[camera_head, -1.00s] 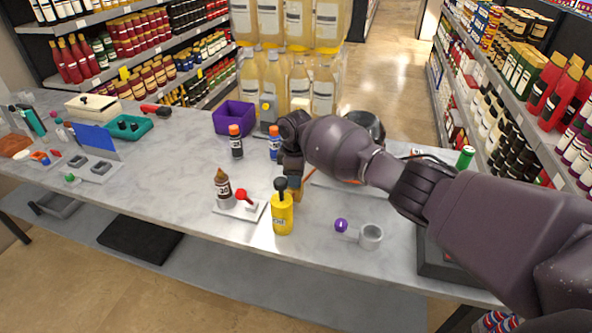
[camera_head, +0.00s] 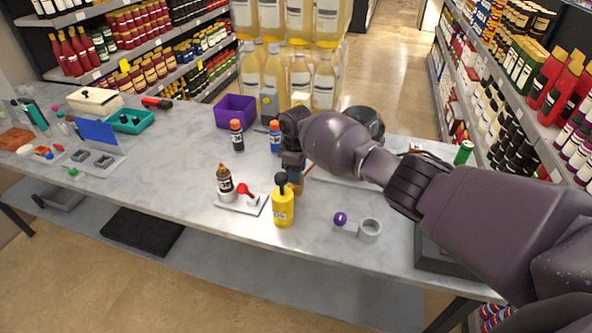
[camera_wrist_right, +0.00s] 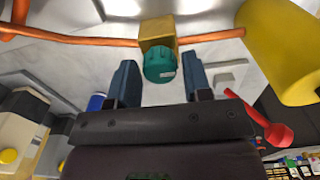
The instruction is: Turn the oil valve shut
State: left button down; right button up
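The oil valve shows in the right wrist view as a teal round knob (camera_wrist_right: 159,66) on a brass block (camera_wrist_right: 171,30), with a copper pipe (camera_wrist_right: 80,40) running out on both sides. In the head view the brass block (camera_head: 297,184) is partly hidden behind a yellow oil bottle and my gripper. My right gripper (camera_wrist_right: 162,80) is open, with one blue-grey finger on each side of the knob. Gaps show between the fingers and the knob. In the head view my right gripper (camera_head: 292,166) points down over the valve. My left gripper is not in view.
The yellow oil bottle (camera_head: 283,208) stands close in front of the valve. A purple-knobbed ring part (camera_head: 369,230) lies to the right. The table front between stations is clear.

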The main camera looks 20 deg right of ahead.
jog(key=shift+o, duration=1)
notch_tip(320, 180, up, 11)
jog(key=shift+f, duration=0.15)
